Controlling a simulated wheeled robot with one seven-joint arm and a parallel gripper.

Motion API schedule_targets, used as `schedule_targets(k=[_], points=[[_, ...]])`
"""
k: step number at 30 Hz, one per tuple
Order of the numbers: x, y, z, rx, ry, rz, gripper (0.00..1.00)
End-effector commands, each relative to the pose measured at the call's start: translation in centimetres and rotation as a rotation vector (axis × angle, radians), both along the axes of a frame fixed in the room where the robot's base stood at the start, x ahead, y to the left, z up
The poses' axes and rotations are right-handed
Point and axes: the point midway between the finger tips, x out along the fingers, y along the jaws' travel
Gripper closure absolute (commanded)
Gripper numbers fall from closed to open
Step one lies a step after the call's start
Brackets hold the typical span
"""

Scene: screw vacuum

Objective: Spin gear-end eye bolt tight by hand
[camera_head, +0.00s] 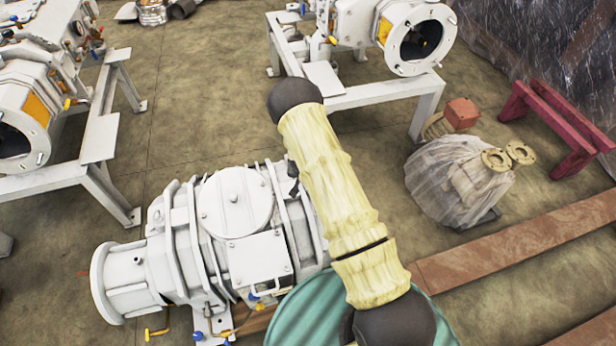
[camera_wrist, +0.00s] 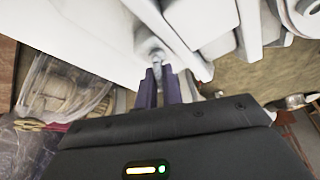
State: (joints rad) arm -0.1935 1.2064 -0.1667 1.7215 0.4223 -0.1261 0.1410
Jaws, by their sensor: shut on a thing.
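The white vacuum pump (camera_head: 230,220) lies on the floor at the lower left in the head view. In the wrist view its white body (camera_wrist: 80,35) fills the top. My gripper (camera_wrist: 165,75) shows in the wrist view with two purple fingers pointing up at the pump. The fingers are shut on a small grey metal eye bolt (camera_wrist: 157,56), which stands at a round boss on the white casing. Most of the bolt is hidden between the fingers and the casing, so I cannot tell how far it is seated. In the head view my arm covers the gripper and bolt.
Two more white pumps on stands, at the left (camera_head: 50,100) and the top (camera_head: 370,50), stand behind. A plastic-wrapped unit (camera_head: 455,185) and a red bench (camera_head: 560,120) are at the right. A teal round object (camera_head: 310,315) lies under my arm. Floor between is open.

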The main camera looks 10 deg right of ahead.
Motion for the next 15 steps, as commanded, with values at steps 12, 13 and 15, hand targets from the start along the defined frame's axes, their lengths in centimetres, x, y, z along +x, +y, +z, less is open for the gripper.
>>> schedule_targets(k=[12,13,15], points=[[0.46,0.07,0.37,0.0,-0.012,-0.048,1.0],[0.47,0.09,0.37,0.0,-0.012,-0.048,1.0],[0.47,0.13,0.37,0.0,-0.012,-0.047,1.0]])
